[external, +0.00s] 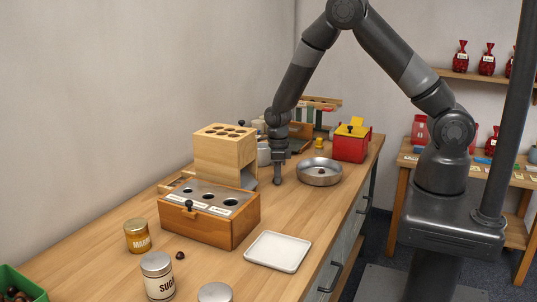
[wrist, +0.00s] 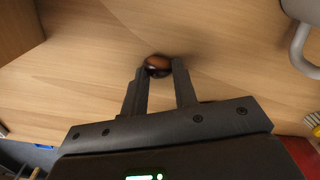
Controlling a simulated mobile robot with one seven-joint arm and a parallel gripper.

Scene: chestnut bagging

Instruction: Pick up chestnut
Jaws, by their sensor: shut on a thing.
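A dark brown chestnut (wrist: 158,65) sits between the fingertips of my gripper (wrist: 159,72) in the wrist view. The jaws are shut on it, with bare wooden table behind it. In the external view my gripper (external: 277,181) points down at the table, left of the metal bowl (external: 320,178) and right of the tall wooden block. The held chestnut is too small to make out there. Whether it touches the table is hard to tell.
A wooden box with holes (external: 190,230) and a tall wooden block (external: 222,160) stand left of my gripper. A white tray (external: 278,252), jars (external: 157,275) and a green crate (external: 18,284) are nearer the front. A red box (external: 350,148) stands behind the bowl.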

